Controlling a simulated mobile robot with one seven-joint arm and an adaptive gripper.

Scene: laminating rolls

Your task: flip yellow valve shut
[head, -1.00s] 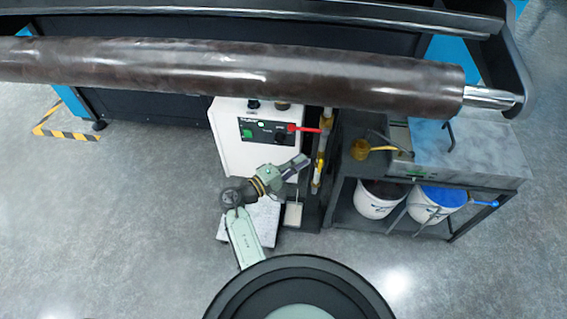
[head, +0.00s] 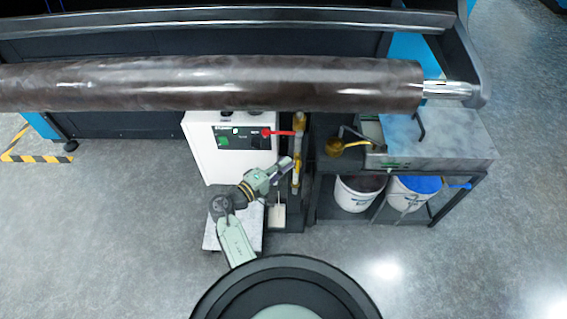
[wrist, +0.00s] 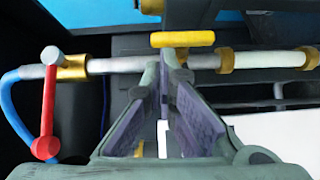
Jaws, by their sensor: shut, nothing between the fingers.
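The yellow valve handle (wrist: 183,39) is a short bar lying along the pipe (wrist: 118,65) in the wrist view, just beyond my fingertips. The pipe has brass fittings and stands upright in the head view (head: 296,172). My gripper (wrist: 170,58) is shut and empty. Its fingertips overlap the pipe close below the yellow handle in the wrist view; I cannot tell whether they touch. In the head view my gripper (head: 288,163) is just left of the pipe, and the yellow handle is hard to make out there.
A red valve handle (wrist: 47,105) sits crosswise to the pipe, also seen in the head view (head: 282,133). A white control box (head: 230,150) stands left of the pipe. A large dark roll (head: 210,84) lies above. A cart (head: 325,208) with buckets stands right.

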